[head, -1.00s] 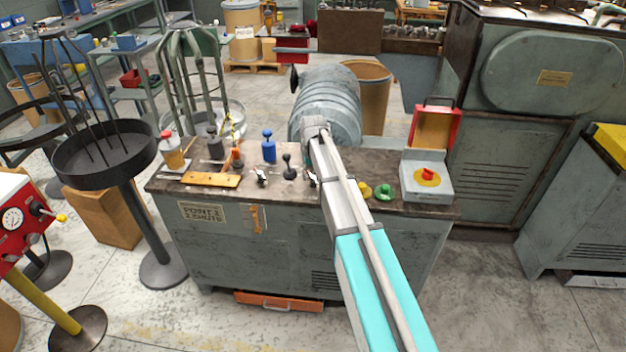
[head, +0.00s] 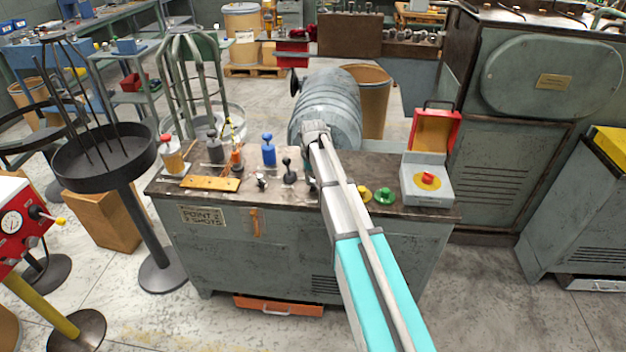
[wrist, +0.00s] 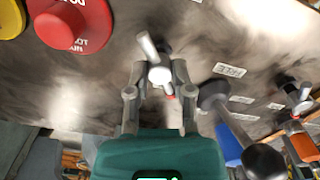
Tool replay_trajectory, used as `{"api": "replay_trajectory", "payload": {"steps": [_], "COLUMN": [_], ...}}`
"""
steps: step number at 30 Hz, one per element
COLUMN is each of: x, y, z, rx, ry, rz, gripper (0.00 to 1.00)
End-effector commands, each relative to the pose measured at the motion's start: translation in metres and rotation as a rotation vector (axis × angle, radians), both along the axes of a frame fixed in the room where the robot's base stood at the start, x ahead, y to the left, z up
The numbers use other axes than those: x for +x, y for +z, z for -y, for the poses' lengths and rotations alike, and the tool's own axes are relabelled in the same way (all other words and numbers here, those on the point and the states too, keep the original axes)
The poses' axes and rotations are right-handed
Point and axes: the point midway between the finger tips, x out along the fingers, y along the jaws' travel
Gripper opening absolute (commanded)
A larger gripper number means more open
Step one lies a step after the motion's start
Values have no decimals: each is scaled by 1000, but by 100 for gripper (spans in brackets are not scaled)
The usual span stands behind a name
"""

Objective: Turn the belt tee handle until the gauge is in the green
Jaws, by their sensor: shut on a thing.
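In the wrist view a pale metal tee handle (wrist: 149,47) stands between the two fingers of my gripper (wrist: 158,72). The gripper is shut on it, with one finger at each side, and a small red tip shows just below the handle. In the head view my arm reaches over the bench and hides most of this handle and the fingers. A round white gauge (head: 12,223) sits on a red panel at the far left. Its needle and any green band are too small to read, and I cannot tell whether it belongs to this handle.
A black ball lever (head: 289,170) and another small tee handle (head: 262,181) stand left of my gripper. A yellow button (head: 364,194), a green button (head: 384,196) and a grey box with a red knob (head: 427,179) stand right. A large red button (wrist: 72,24) is close in the wrist view.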

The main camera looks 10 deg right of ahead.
Motion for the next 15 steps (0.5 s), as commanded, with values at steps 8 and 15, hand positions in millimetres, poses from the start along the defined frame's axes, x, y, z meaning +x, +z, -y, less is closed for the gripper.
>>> {"api": "replay_trajectory", "payload": {"steps": [8,15], "x": [0,0], "y": [0,0], "z": [1,1], "rx": [-1,-2], "ry": [107,226], "rz": [0,-1], "gripper": [0,0]}}
